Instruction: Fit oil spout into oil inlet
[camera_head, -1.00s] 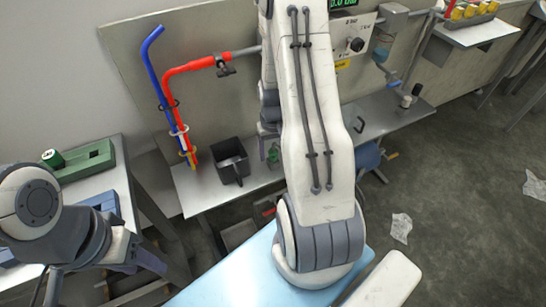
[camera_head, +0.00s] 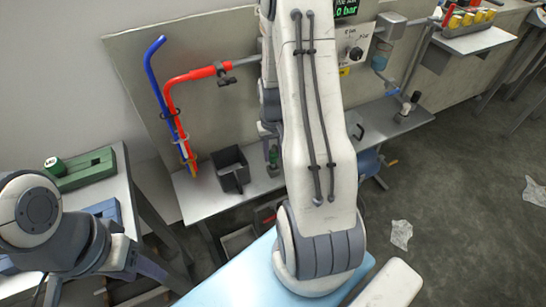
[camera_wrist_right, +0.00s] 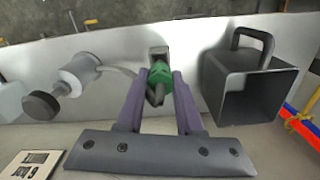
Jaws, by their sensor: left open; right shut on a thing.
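In the right wrist view, my right gripper (camera_wrist_right: 158,88) has its two purple fingers shut on a green part with a dark tip (camera_wrist_right: 160,73). I cannot tell whether it is the oil spout. A small grey square piece (camera_wrist_right: 158,52) sits just beyond it; I cannot tell whether they touch or whether it is the oil inlet. In the head view my right arm hides most of the right gripper (camera_head: 268,128); a small green item (camera_head: 273,156) shows just below it over the bench. My left gripper (camera_head: 152,266) is open and empty at the lower left.
A dark open bin with a handle (camera_head: 231,170) stands on the grey bench (camera_head: 205,200). A white cylinder with a dark knob (camera_wrist_right: 75,77) is left of the fingers in the wrist view. Red (camera_head: 205,73) and blue (camera_head: 152,75) pipes rise by the wall. A green stand (camera_head: 85,171) is at left.

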